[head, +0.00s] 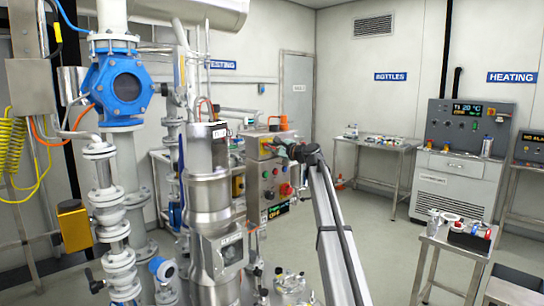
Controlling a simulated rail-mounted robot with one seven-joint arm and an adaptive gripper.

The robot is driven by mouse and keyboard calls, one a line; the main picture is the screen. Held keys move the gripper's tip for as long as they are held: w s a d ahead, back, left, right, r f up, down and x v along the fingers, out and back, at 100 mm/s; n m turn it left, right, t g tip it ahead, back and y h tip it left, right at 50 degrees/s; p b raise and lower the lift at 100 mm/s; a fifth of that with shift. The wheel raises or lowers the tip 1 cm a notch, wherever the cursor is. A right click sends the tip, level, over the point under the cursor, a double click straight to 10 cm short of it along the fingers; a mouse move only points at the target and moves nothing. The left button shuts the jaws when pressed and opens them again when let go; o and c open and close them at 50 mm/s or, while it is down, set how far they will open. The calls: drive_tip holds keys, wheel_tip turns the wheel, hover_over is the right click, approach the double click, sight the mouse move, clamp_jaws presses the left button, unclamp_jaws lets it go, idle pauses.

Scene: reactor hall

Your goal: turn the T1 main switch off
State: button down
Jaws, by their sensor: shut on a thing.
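A heating unit (470,125) stands against the back wall at the right, under the HEATING sign. Its dark front panel bears a display (468,110) reading T1 20 °C and several small knobs and lamps. Which of them is the T1 main switch is too small to tell. My arm reaches up from the bottom middle. My gripper (283,149) is at its far end, left of the heating unit in the picture, in front of a grey control cabinet (266,180). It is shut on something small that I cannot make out.
The cabinet has coloured buttons, including a red one (286,189). Steel vessels (208,200) and a blue-fitted pipe column (120,88) crowd the left. A bench (375,143) stands at the back. A small table (455,240) with tools stands at the right. The floor between is clear.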

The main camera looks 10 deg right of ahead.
drive_tip(key=shift+a+f+n+b, duration=0.1)
drive_tip(key=shift+f+n+b, duration=0.1)
drive_tip(key=shift+n+b, duration=1.4)
drive_tip(key=shift+f+n+b, duration=0.2)
drive_tip(key=shift+n+b, duration=1.3)
drive_tip(key=shift+b, duration=0.05)
drive_tip(key=c, duration=1.2)
unclamp_jaws()
drive_tip(key=shift+s, duration=0.15)
drive_tip(key=v, duration=1.1)
drive_tip(key=shift+s+d, duration=0.3)
